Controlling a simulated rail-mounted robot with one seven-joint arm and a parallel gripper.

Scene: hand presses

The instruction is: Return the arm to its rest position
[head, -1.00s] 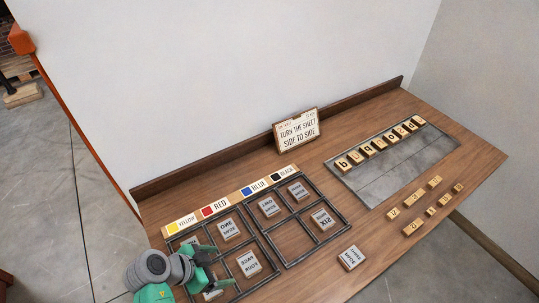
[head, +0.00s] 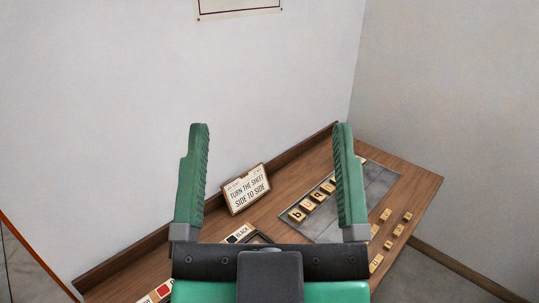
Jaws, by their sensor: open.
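My gripper (head: 270,135) is raised close in front of the head camera, its two green fingers pointing up and spread wide apart. Nothing is between the fingers; the wall and the sign show through the gap. The gripper is well above the wooden table (head: 415,180), touching nothing that I can see. Its black palm and green body hide most of the table's near part.
A framed sign (head: 246,189) stands at the table's back. A grey metal plate (head: 372,186) holds a row of letter blocks (head: 297,215), partly behind the right finger. Several loose blocks (head: 386,215) lie right of it. A colour-label strip (head: 163,290) shows at lower left.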

